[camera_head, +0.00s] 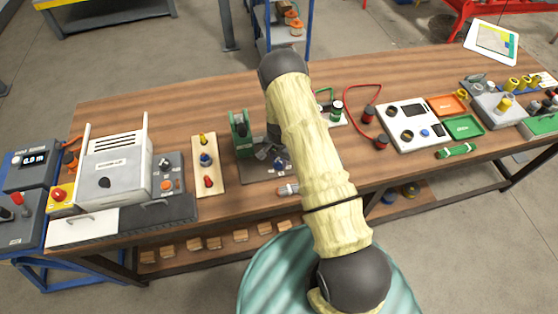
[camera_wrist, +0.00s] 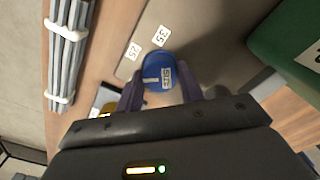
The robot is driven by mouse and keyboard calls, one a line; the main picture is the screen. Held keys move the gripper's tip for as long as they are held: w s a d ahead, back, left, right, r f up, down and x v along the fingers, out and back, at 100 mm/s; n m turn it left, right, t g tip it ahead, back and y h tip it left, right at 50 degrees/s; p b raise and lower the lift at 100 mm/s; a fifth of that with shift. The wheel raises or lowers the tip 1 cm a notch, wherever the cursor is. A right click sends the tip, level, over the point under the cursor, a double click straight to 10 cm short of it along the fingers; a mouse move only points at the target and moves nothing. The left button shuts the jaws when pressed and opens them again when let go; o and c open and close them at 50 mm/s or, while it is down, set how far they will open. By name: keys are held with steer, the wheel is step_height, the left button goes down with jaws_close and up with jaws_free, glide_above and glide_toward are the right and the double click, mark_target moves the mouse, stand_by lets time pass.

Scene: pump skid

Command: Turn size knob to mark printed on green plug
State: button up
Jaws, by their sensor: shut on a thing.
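The blue size knob (camera_wrist: 158,72) has a "SIZE" label and a white pointer line. It sits on a grey plate with the printed marks 25 and 35 (camera_wrist: 160,36) showing; other marks are out of view or hidden. My gripper (camera_wrist: 160,86) is shut on the knob, one dark finger on each side. The pointer line aims to the left in the wrist view, near the 25 side. In the head view my arm covers much of this spot. A green-topped plug (camera_head: 337,108) stands right of my arm; any mark on it is unreadable, and whether it is the task's plug is unclear.
A green press-like tool (camera_head: 240,128) stands close to the knob; a green body (camera_wrist: 290,45) fills the wrist view's upper right. A bundle of grey rods (camera_wrist: 68,48) lies left. A wooden board with coloured knobs (camera_head: 208,170) and a white panel (camera_head: 412,120) flank the work spot.

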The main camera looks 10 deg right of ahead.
mark_target(279, 161)
steer(key=n+b, duration=0.2)
steer(key=shift+f+n, duration=0.1)
steer(key=shift+n, duration=0.3)
steer(key=shift+n+b, duration=0.6)
steer(key=shift+n, duration=0.2)
steer(key=shift+r, duration=0.2)
steer(key=o, duration=1)
step_height(279, 161, up, 17)
steer(key=b, duration=0.3)
steer(key=shift+r+b, duration=0.15)
steer(key=shift+b, duration=0.25)
steer(key=shift+r, duration=0.1)
